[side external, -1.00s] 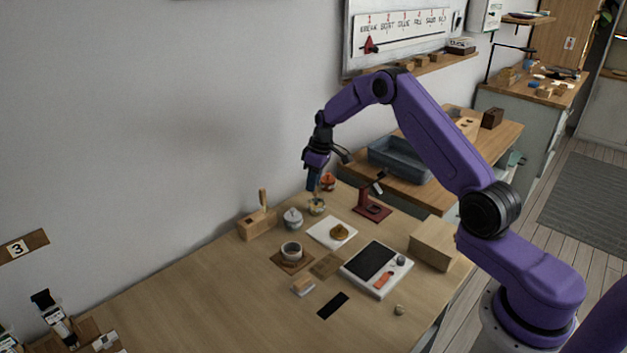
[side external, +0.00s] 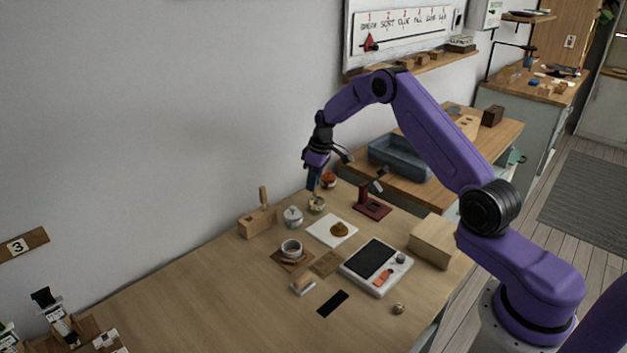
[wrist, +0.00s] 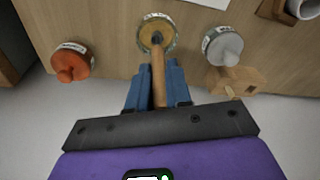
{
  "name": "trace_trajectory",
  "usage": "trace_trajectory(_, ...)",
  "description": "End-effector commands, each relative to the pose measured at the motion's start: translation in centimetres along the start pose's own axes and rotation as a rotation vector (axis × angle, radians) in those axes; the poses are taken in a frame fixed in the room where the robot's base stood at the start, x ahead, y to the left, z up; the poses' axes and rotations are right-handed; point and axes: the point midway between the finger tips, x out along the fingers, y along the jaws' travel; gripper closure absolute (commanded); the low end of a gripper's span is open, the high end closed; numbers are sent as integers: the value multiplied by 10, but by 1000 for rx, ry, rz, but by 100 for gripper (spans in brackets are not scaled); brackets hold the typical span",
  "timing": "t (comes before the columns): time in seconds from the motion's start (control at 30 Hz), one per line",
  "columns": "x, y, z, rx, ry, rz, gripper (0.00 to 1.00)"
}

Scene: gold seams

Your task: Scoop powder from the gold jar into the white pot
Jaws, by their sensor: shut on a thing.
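My gripper (side external: 314,188) is shut on the wooden handle of a scoop (wrist: 158,78), which also shows between the blue fingers in the wrist view (wrist: 157,95). The handle points down into the gold jar (wrist: 147,34), and its dark far end is over or in the ochre contents; I cannot tell how deep. The gold jar (side external: 317,208) stands near the wall, directly below my gripper in the side view. The white pot (side external: 291,247) stands upright on a brown mat (side external: 304,262), nearer the camera. Its inside looks dark.
A red-lidded jar (wrist: 72,62) and a grey-lidded jar (wrist: 223,46) flank the gold jar. A wooden block with an upright stick (side external: 258,222), a white tile with an ochre heap (side external: 322,231), a scale (side external: 370,264) and a dark red stand (side external: 372,208) are nearby.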

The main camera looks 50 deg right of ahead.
Motion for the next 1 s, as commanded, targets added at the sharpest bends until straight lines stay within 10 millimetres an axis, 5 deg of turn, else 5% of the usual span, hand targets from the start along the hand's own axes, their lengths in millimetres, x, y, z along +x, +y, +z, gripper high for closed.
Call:
trace_trajectory(0.57, 1, 0, 0, 0, 0, 0, 100)
trace_trajectory(1.0, -24, -1, -4, -1, 1, 1, 100)
